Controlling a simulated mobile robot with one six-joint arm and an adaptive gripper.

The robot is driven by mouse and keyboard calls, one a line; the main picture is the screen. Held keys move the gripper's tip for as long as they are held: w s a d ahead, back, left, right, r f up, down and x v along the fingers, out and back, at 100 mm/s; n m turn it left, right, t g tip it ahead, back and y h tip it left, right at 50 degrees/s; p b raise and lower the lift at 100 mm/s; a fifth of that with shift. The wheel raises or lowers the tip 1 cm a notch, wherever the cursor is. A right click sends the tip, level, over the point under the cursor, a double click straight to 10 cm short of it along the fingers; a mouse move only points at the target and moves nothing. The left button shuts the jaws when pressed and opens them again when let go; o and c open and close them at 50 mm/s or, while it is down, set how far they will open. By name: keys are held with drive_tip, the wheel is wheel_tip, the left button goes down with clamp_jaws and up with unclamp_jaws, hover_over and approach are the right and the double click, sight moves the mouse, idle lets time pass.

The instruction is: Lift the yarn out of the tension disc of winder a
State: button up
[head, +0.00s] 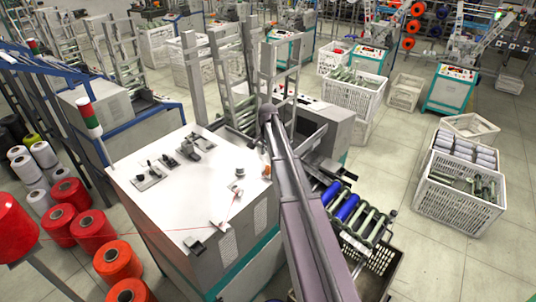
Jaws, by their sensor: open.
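The nearest winder (160,205) has a white top with small metal fittings. I take it to be winder a, but I cannot read a label. A thin red yarn (228,212) runs over its front right part, by a small white-and-metal fitting (220,226), and on toward the left. A small spool-like post (239,173) stands farther back on the top. Which fitting is the tension disc, and whether the yarn sits in it, is too small to tell. My arm rises from the bottom past the winder's right side. My gripper is not visible.
Red and orange yarn cones (112,262) stand at lower left, with white cones (42,154) behind. A signal post (90,118) rises at the winder's left corner. Blue and green bobbins (347,208) lie right of my arm. Crates (455,205) stand farther right; floor between is clear.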

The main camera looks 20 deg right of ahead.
sight(268, 166)
drive_tip(key=shift+f+b, duration=2.85)
drive_tip(key=shift+f, duration=0.4)
clamp_jaws()
drive_tip(key=shift+r, duration=0.1)
drive_tip(key=shift+r, duration=0.1)
wheel_tip(268, 166, up, 4)
drive_tip(key=p, duration=0.4)
drive_tip(key=shift+r+p, duration=0.15)
drive_tip(key=shift+p, duration=0.15)
